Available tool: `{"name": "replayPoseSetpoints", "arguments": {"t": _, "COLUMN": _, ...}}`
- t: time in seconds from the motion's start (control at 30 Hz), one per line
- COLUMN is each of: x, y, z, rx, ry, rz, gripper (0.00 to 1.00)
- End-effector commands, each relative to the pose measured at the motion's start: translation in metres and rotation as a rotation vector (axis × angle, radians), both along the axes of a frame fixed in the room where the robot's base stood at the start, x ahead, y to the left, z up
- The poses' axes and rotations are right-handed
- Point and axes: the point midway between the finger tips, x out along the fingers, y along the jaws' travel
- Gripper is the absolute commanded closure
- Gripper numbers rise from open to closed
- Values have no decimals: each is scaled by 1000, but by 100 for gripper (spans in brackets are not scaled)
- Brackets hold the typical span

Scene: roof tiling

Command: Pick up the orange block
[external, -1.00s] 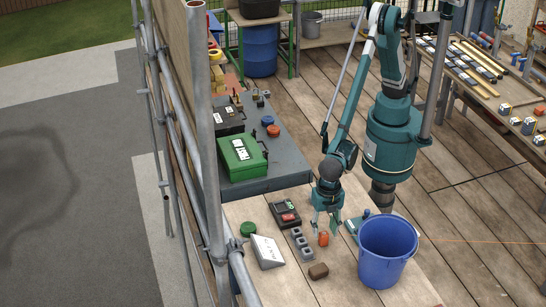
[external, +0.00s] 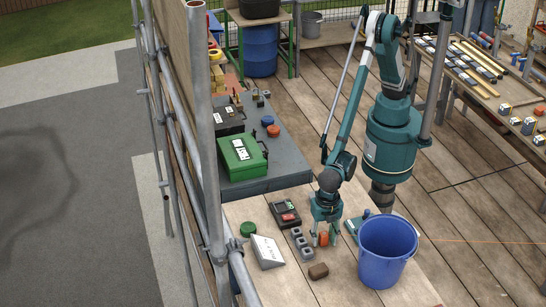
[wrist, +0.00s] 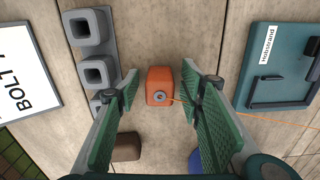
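The orange block (wrist: 159,80) stands on the wooden bench, with a small round fitting on its near face. In the external view the orange block (external: 324,239) shows between my fingers. My gripper (external: 324,238) is low over the bench, pointing down. In the wrist view my gripper (wrist: 160,82) is open, with one green finger pad on each side of the block. Gaps show between the pads and the block, so it is not gripped.
Left of the block is a grey row of square sockets (external: 303,244). A brown block (external: 318,271) lies in front. A blue bucket (external: 386,252) stands close on the right. A labelled white wedge (external: 267,252) and a red-and-black device (external: 286,214) lie further left.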

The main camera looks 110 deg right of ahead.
Motion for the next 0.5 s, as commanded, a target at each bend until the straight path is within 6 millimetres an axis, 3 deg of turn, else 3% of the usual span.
{"name": "replayPoseSetpoints", "arguments": {"t": 0.13, "x": 0, "y": 0, "z": 0, "rx": 0, "ry": 0, "rz": 0, "gripper": 62}}
{"name": "replayPoseSetpoints", "arguments": {"t": 0.37, "x": 0, "y": 0, "z": 0, "rx": 0, "ry": 0, "rz": 0, "gripper": 91}}
{"name": "replayPoseSetpoints", "arguments": {"t": 0.5, "x": 0, "y": 0, "z": 0, "rx": 0, "ry": 0, "rz": 0, "gripper": 92}}
